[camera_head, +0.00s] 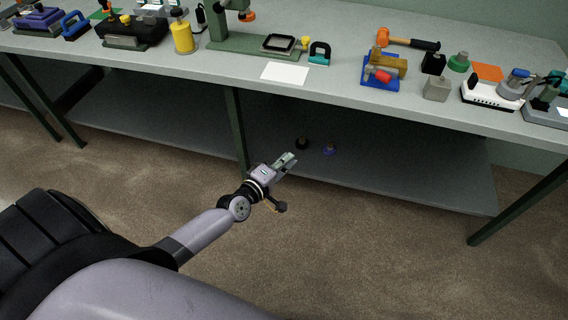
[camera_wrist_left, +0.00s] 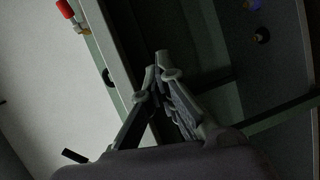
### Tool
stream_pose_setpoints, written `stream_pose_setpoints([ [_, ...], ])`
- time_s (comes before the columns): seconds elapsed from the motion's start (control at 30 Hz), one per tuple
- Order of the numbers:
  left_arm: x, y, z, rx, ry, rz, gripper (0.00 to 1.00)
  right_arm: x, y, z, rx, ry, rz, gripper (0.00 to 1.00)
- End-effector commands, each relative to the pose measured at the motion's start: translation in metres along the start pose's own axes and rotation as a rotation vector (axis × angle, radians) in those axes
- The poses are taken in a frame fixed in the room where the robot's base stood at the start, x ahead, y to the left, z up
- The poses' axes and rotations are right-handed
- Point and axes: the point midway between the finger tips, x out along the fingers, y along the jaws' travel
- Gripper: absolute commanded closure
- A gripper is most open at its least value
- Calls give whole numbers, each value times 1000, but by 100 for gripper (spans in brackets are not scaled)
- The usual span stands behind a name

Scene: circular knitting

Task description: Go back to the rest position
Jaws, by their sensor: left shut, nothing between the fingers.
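My left gripper (camera_head: 288,158) is shut and empty in the head view. It is held in the air in front of the workbench, below the level of the bench top (camera_head: 330,85). In the left wrist view the fingers of my left gripper (camera_wrist_left: 160,75) meet at their tips, with nothing between them. My left arm comes in from the lower left of the head view. My right gripper is in neither view.
The bench top bears a yellow bottle (camera_head: 182,36), a white sheet (camera_head: 285,73), a hammer (camera_head: 408,41), a blue-based block (camera_head: 381,72) and a white device (camera_head: 490,95). Two small items lie on the lower shelf (camera_head: 400,165). The brown floor in front is clear.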

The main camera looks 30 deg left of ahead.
Motion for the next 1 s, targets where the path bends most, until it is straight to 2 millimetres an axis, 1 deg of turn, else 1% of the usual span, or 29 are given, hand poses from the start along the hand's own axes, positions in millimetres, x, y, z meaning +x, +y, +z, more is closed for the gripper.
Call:
stream_pose_setpoints([
  [0.43,0,-1,0,2,0,-2,100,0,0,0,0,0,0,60],
  [0.5,-1,-7,1,16,-1,-14,100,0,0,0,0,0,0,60],
  [0.57,-3,-22,2,51,-3,-42,100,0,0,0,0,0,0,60],
  [0.67,-13,-69,7,169,-17,-136,100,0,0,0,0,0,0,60],
  [0.7,-20,-95,11,234,-31,-188,100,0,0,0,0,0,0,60],
  [0.77,-34,-137,17,342,-62,-273,100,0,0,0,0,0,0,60],
  [0.8,-46,-165,22,418,-90,-330,100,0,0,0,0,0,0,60],
  [0.87,-66,-207,31,525,-142,-416,100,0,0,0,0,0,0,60],
  [0.9,-82,-233,37,596,-181,-471,100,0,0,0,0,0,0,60],
  [0.97,-107,-270,46,695,-250,-549,100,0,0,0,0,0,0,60],
  [1.0,-125,-294,54,759,-301,-599,100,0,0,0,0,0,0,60],
])
